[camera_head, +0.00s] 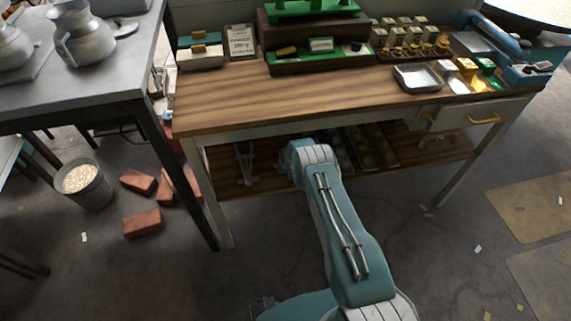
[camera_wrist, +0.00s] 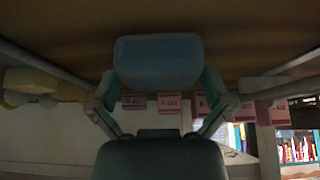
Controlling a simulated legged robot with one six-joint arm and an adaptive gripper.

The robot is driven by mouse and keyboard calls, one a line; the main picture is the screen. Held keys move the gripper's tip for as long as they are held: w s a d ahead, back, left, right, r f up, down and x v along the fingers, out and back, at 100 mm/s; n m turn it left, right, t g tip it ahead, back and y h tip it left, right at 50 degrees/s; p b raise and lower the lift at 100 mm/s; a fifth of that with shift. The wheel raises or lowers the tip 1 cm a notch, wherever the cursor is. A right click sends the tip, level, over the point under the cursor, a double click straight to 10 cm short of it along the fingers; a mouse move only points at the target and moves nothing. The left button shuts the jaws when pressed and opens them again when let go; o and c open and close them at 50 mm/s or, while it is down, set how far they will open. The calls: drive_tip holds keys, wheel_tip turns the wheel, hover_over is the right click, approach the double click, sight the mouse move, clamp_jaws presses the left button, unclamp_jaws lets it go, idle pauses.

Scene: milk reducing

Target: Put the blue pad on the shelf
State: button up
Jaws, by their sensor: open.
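In the wrist view, a blue-grey rounded block (camera_wrist: 158,62), which may be the blue pad, shows between the ends of my gripper's fingers. My gripper (camera_wrist: 158,92) is open, with one finger at each side of the block; I cannot tell whether they touch it. In the head view, my arm reaches toward the space under the wooden workbench (camera_head: 240,112), and my gripper is hidden. The bench's lower shelf (camera_head: 225,182) is partly visible behind my arm. No blue pad is clear in the head view.
A metal tray (camera_head: 417,78) and green fixtures (camera_head: 320,58) lie on the bench top. Bench legs flank the lower shelf. A bucket (camera_head: 84,184) and several bricks (camera_head: 142,222) stand on the floor at the left. Pink tags (camera_wrist: 180,105) show in the wrist view.

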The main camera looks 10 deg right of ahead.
drive_tip(key=v, duration=1.2)
idle(0.6)
